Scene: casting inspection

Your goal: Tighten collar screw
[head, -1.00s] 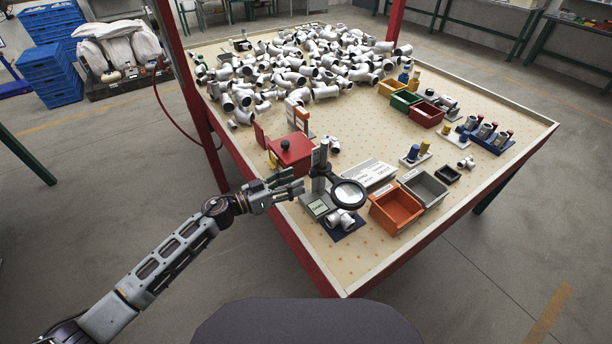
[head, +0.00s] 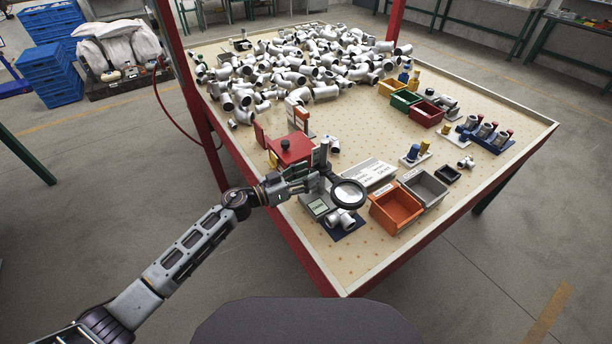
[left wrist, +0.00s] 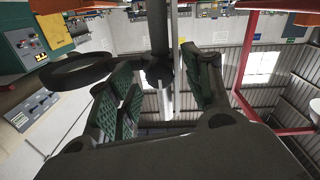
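The magnifier stand (head: 324,157) is an upright post on a base, with a round black-rimmed lens (head: 348,193) at its side. My left gripper (head: 318,181) is at the post, at about the lens's height, and hides part of the post and collar. In the left wrist view the dark post (left wrist: 158,28) comes down to a dark collar (left wrist: 160,72), with a pale cylindrical piece (left wrist: 167,103) beyond it. My left gripper (left wrist: 165,90) is open, its green-padded fingers on either side of the collar with gaps visible. The collar screw is not clearly distinguishable. My right gripper is out of view.
An orange bin (head: 397,211) and a grey bin (head: 424,188) stand to the right. A red box (head: 291,150) stands just behind my left gripper.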

